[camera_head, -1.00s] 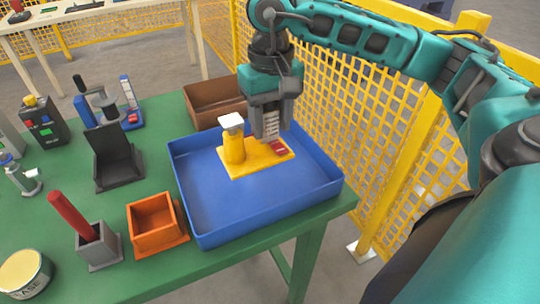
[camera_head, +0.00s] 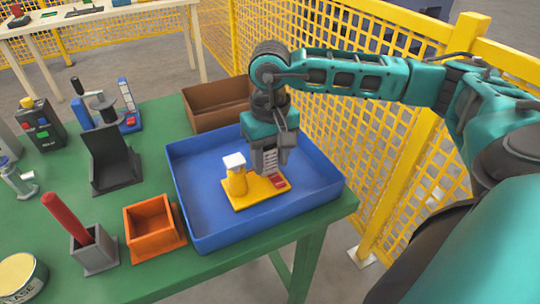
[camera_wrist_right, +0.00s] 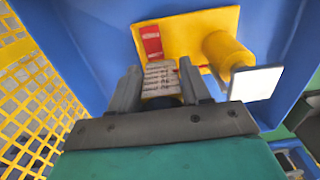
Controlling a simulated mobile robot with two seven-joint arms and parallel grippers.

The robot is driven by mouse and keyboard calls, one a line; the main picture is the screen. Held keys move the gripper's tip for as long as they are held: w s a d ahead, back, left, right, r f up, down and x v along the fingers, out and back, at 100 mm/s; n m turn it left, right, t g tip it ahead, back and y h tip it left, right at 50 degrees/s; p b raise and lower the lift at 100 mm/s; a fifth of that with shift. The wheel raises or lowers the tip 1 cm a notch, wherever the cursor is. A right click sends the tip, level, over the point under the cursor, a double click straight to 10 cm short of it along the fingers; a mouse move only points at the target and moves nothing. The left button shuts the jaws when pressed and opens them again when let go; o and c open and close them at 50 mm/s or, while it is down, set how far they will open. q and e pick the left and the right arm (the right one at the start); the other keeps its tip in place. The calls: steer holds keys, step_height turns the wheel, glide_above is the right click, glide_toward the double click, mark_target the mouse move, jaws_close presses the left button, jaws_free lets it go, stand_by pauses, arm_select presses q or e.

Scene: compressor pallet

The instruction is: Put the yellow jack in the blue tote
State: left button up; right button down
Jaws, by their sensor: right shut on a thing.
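The yellow jack (camera_head: 240,202) has a flat yellow base, a short yellow cylinder with a white top, a red patch and a pale ribbed post. It is upright inside the walls of the blue tote (camera_head: 215,240), low over its floor; I cannot tell whether it touches the floor. My right gripper (camera_head: 270,166) points down and is shut on the ribbed post. In the right wrist view the jack (camera_wrist_right: 185,38) shows beyond the fingers (camera_wrist_right: 160,88), with the post between them. My left gripper is not in view.
A brown bin (camera_head: 215,102) stands behind the tote, an orange box (camera_head: 150,226) and a grey holder with a red rod (camera_head: 66,218) to its left. Yellow mesh fence (camera_head: 350,120) runs close along the right. The tote's front part is empty.

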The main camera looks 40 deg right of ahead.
steer(key=shift+c, duration=2.4)
jaws_free()
steer(key=shift+f, duration=0.1)
steer(key=shift+r, duration=0.25)
step_height(320, 180, up, 11)
steer(key=shift+r+p, duration=0.2)
steer(key=shift+p, duration=0.6)
steer(key=shift+r, duration=0.2)
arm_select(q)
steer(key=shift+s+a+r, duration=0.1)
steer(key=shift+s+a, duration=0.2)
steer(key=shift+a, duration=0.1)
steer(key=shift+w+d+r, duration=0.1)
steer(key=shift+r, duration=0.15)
arm_select(e)
steer(key=shift+r, duration=0.1)
